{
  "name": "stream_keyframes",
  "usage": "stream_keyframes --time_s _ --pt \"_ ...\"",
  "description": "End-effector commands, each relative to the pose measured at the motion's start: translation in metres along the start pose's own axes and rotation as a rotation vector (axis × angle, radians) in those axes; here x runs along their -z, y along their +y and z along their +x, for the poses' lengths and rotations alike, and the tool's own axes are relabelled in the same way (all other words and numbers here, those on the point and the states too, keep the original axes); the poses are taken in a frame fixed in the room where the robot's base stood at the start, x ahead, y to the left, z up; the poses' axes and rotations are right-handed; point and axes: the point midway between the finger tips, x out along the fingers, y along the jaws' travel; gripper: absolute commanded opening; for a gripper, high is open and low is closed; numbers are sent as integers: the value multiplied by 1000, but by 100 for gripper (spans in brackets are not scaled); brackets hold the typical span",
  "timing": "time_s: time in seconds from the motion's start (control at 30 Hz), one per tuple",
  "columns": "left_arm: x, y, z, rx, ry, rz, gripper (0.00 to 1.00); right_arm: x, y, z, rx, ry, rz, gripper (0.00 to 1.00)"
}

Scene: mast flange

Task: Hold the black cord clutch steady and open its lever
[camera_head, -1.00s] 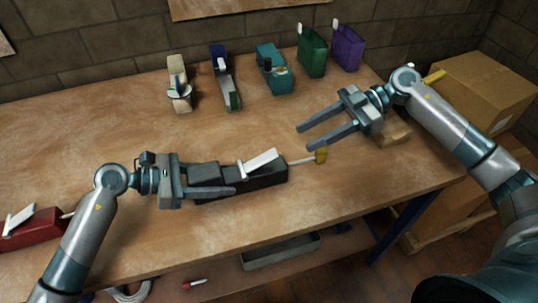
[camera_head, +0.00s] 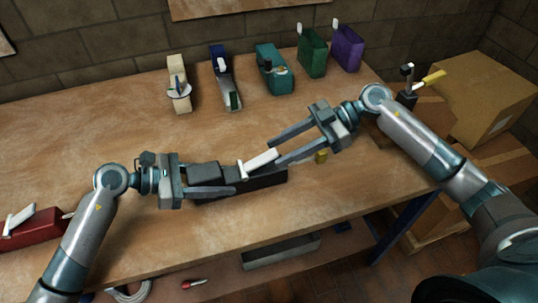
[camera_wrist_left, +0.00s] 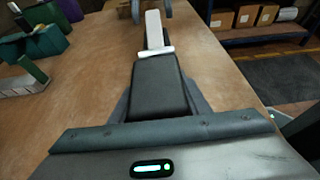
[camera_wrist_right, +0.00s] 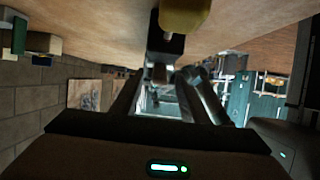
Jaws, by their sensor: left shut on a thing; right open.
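The black cord clutch (camera_head: 268,180) lies on the workbench, and its white lever (camera_head: 258,162) slopes up to the right. The clutch body (camera_wrist_left: 158,88) and lever (camera_wrist_left: 154,32) also show in the left wrist view. My left gripper (camera_head: 226,178) is shut on the left part of the clutch body, one finger on each side. My right gripper (camera_head: 275,155) is open, with its fingertips close around the raised end of the lever. I cannot tell whether they touch it. The cord's yellow end (camera_head: 321,157) shows beyond the clutch; my right gripper hides most of the cord.
A red clutch (camera_head: 32,230) with a white lever lies at the left. Cream (camera_head: 178,88), blue (camera_head: 222,75), teal (camera_head: 273,70), green (camera_head: 311,53) and purple (camera_head: 347,48) devices stand along the back. Cardboard boxes (camera_head: 485,80) stand at the right. The bench middle is clear.

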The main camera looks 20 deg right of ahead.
Motion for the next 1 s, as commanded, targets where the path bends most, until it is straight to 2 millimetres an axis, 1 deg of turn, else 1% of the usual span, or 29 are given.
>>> stream_keyframes --time_s 0.03,0.1,0.3,0.43,0.67,0.7,0.87,1.0 --pt "0 0 0 0 0 0 8 1 -1 9 2 2 -1 41" --pt "0 0 0 0 0 0 8 1 -1 19 2 2 -1 41" --pt "0 0 0 0 0 0 8 1 0 37 0 1 0 41" --pt "0 0 0 0 0 0 8 1 0 41 0 1 0 41" --pt "0 0 0 0 0 0 8 0 0 41 0 0 0 41" --pt "0 0 0 0 0 0 8 0 0 41 0 0 0 38" --pt "0 0 0 0 0 0 8 0 0 41 0 0 0 0" --pt "0 0 0 0 0 0 8 0 0 41 0 -1 0 0"
